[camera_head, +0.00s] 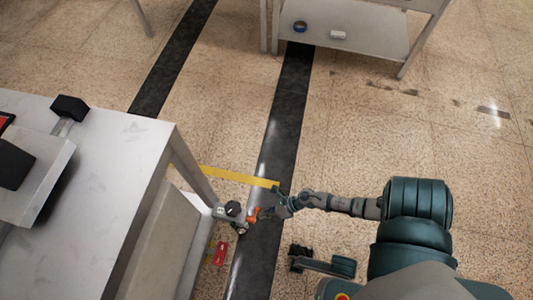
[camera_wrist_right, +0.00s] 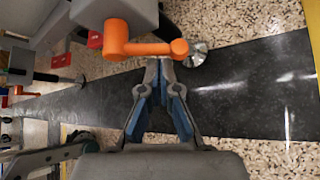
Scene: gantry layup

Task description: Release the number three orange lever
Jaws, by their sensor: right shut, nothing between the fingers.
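An orange lever (camera_wrist_right: 145,48) with a round knob at its right end sticks out from a grey block (camera_wrist_right: 115,12) in the right wrist view. In the head view the lever (camera_head: 253,214) is small, beside the table's lower side. My right gripper (camera_wrist_right: 159,68) has its fingertips together, empty, right at the underside of the lever's bar; I cannot tell whether they touch it. In the head view my right gripper (camera_head: 272,210) is just right of the lever. A second orange lever (camera_wrist_right: 17,91) is at the left. I cannot read a number three. My left gripper is out of view.
A white table (camera_head: 115,150) fills the left of the head view. Red tags (camera_head: 220,253) hang by the levers. A grey shelf (camera_head: 345,35) stands at the back. A yellow strip (camera_head: 238,176) and a black floor band (camera_head: 285,110) cross the open floor.

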